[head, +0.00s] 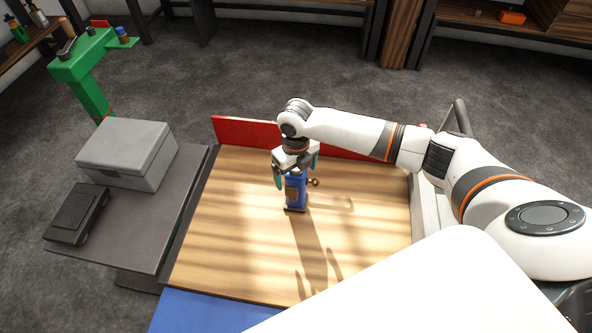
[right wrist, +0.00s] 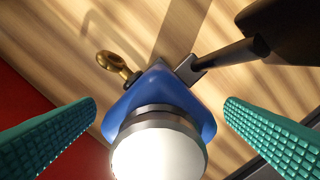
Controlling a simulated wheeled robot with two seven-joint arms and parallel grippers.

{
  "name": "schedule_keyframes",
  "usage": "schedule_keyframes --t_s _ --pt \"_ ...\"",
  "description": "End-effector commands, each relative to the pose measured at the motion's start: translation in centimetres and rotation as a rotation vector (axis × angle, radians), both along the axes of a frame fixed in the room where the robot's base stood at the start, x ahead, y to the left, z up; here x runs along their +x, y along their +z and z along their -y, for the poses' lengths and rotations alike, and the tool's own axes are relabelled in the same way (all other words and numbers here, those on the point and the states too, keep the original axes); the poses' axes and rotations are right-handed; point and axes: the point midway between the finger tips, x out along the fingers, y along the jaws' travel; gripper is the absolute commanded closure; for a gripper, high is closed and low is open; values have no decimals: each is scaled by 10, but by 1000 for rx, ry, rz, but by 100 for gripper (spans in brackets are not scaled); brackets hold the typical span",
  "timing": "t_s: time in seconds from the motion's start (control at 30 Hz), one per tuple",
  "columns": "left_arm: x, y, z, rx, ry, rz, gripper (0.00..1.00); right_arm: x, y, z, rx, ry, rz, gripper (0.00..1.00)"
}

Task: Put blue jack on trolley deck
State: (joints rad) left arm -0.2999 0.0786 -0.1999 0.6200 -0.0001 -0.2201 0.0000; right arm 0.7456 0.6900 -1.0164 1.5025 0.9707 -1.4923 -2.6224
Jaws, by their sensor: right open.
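The blue jack (head: 296,190) stands upright on the wooden trolley deck (head: 240,240), towards its middle, with a brass knob at its side. My right gripper (head: 296,172) is above and around the top of the jack, pointing down. In the right wrist view its teal fingers are spread, one on each side of the jack (right wrist: 165,100), with gaps on both sides. The jack's round pale metal top faces the camera there. My left gripper is in neither view.
A red board (head: 245,132) lines the deck's far edge, behind my right arm. To the left, a dark side table (head: 140,225) holds a grey box (head: 125,155) and a black case (head: 77,215). A green stand (head: 88,75) is farther back. Much of the deck is clear.

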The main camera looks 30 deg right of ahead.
Motion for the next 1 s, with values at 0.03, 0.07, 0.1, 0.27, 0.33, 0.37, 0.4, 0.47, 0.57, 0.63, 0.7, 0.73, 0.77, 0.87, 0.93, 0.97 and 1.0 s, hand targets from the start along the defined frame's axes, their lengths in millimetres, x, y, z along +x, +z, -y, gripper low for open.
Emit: schedule_keyframes --t_s 0.03,0.07,0.1,0.27,0.33,0.37,0.4,0.47,0.57,0.63,0.7,0.73,0.77,0.87,0.93,0.97,1.0 --pt "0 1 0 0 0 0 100 0 2 0 0 0 1 7" --pt "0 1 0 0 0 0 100 0 4 0 0 0 2 7" --pt "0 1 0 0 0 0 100 1 7 0 0 0 2 7" --pt "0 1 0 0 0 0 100 1 34 0 1 1 4 7" --pt "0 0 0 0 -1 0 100 2 50 0 1 1 5 7" --pt "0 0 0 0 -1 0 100 2 56 0 2 1 5 7" --pt "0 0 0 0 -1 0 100 1 66 0 1 1 6 7" --pt "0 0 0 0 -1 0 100 1 78 0 2 0 4 7" --pt "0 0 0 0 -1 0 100 1 97 0 1 1 4 7" --pt "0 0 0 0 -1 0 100 1 107 0 0 -1 3 7" --pt "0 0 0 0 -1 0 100 1 114 0 1 -1 3 7" --pt "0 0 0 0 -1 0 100 1 117 0 1 -1 2 7" --pt "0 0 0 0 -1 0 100 1 119 0 1 -1 1 7" --pt "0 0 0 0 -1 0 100 0 122 0 1 -1 0 7" --pt "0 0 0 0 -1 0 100 0 123 0 1 -1 0 7" --pt "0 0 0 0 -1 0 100 0 123 0 1 -1 0 7" --pt "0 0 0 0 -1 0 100 0 123 0 1 -1 0 7"
